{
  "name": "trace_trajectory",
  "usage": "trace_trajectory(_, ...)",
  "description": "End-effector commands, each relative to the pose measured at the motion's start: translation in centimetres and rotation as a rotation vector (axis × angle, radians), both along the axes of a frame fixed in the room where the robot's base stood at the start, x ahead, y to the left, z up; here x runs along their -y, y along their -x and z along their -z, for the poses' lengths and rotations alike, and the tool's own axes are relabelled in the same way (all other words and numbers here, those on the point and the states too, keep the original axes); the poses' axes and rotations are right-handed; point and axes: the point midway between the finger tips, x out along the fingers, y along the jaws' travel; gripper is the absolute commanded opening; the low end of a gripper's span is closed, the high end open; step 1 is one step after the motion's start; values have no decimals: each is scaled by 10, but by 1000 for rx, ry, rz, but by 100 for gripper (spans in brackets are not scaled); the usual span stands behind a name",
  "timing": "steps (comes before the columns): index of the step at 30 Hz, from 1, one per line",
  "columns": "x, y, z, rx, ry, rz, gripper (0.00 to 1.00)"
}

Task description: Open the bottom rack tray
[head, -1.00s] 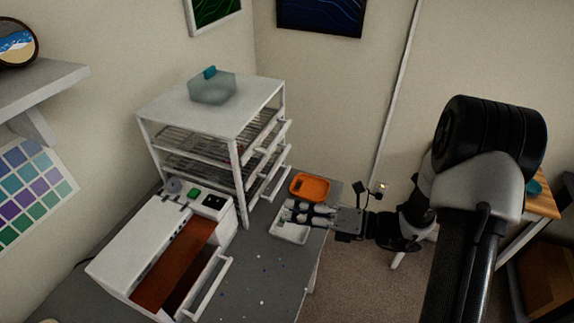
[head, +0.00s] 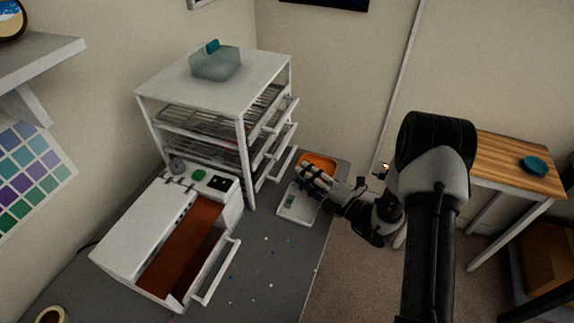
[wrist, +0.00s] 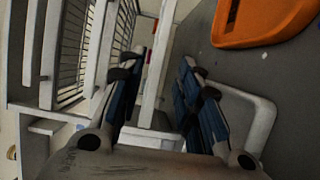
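The white rack (head: 247,165) stands at the back of the grey table, with several wire trays stacked inside. The lowest visible tray handle (head: 283,164) is a white bar at the rack's front right, and this tray looks closed. My gripper (head: 304,172) is just right of that handle, low over the table. In the wrist view, my gripper (wrist: 163,62) has its blue-padded fingers apart, one on each side of a white bar (wrist: 153,85), which seems to be the handle. Gaps show between bar and fingers. The tray's inside is mostly hidden.
An orange tray (head: 322,159) lies behind my gripper, and a white shallow tray (head: 292,207) lies below it. A white machine with an open brown drawer (head: 185,250) stands in front of the rack. A translucent container (head: 215,66) sits on top.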

Motion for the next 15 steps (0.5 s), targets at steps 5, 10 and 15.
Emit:
trace_trajectory(5, -28, -27, 1, 4, 1, -4, 32)
trace_trajectory(10, -46, -45, 1, 3, 1, -2, 32)
trace_trajectory(15, -54, -53, 0, 1, 1, -1, 32)
